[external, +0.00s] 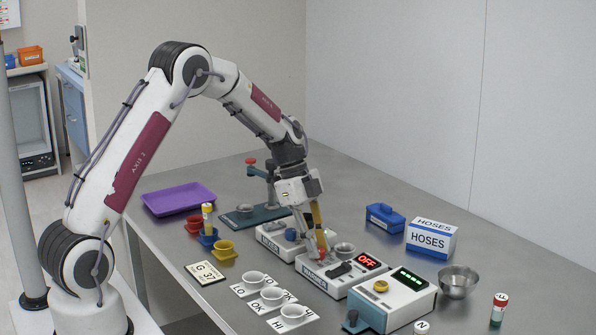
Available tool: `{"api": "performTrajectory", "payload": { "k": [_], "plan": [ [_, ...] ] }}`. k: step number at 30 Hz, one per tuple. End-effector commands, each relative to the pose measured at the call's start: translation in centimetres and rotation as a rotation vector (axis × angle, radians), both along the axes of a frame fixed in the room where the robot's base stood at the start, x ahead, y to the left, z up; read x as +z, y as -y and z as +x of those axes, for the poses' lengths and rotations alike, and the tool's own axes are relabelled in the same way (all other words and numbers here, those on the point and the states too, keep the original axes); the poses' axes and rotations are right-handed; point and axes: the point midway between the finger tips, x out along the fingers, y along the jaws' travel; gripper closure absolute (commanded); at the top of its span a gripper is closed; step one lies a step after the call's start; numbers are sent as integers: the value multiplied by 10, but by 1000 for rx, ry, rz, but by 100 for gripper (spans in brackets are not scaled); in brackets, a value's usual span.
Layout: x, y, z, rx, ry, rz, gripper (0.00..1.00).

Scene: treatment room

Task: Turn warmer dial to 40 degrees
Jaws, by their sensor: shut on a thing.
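The warmer appears to be the low white box (338,287) in the middle of the table, with a dark front label too small to read surely. Its red display (369,262) reads OFF.
A similar white box (272,246) stands close behind left. A box with green display (411,276) and yellow knob (381,286) stands close right. A metal bowl (458,281), HOSES box (430,240), blue case (385,217), white cups (271,295) and purple tray (179,199) surround them.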

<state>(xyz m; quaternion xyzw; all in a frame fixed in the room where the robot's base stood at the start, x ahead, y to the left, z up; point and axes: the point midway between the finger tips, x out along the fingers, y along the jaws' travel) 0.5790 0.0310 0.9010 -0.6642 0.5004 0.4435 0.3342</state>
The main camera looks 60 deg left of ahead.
Motion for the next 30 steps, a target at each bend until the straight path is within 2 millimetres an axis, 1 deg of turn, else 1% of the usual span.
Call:
{"api": "performTrajectory", "payload": {
  "k": [14, 15, 16, 30],
  "plan": [
    [-2, -1, -1, -19, -5, 2, 100],
    [-2, -1, -1, -19, -5, 2, 73],
    [-2, -1, -1, -19, -4, 2, 65],
    [-1, 0, 0, -8, -1, 1, 64]
  ]
}}
